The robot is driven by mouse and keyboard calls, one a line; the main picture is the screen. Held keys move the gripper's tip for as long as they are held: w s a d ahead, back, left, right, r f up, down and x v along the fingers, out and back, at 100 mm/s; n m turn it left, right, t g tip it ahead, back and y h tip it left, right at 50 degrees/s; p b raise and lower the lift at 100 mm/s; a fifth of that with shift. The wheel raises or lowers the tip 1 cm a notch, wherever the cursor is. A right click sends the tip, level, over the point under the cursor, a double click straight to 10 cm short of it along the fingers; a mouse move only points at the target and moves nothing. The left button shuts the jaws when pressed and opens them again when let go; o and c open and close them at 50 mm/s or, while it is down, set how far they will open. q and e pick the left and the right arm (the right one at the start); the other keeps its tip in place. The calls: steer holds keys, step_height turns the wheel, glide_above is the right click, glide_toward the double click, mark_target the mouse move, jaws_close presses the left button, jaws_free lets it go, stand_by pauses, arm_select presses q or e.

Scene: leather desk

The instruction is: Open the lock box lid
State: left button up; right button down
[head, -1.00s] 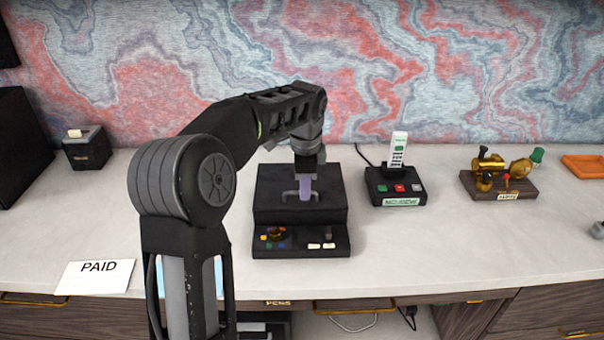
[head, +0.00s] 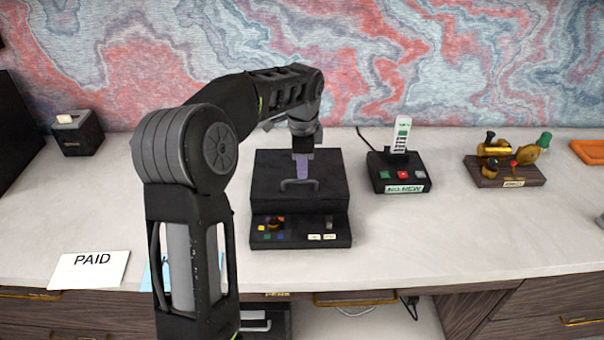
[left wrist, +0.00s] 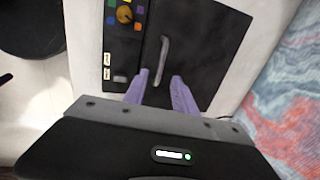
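The lock box (head: 270,204) is black and stands on the desk with its lid (head: 325,172) down. A metal bar handle (head: 299,185) lies across the lid. A front panel has a knob, coloured buttons and white labels. My left gripper (head: 303,172) is over the lid, just behind the handle in the head view. My right gripper is in neither view.
A device with coloured buttons (head: 398,176) stands right of the box, and a brass item on a wooden base (head: 505,168) further right. A PAID card (head: 90,270) lies at the front left. A small dark box (head: 78,135) is at the back left. Clear desk surrounds the lock box.

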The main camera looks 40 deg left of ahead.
mark_target(302, 182)
arm_select(q)
steer(key=f, duration=0.5)
steer(key=shift+w+a, duration=0.35)
steer(key=shift+w, duration=0.05)
steer(key=shift+r, duration=0.1)
steer(key=shift+c, duration=0.2)
jaws_close()
stand_by(0.6)
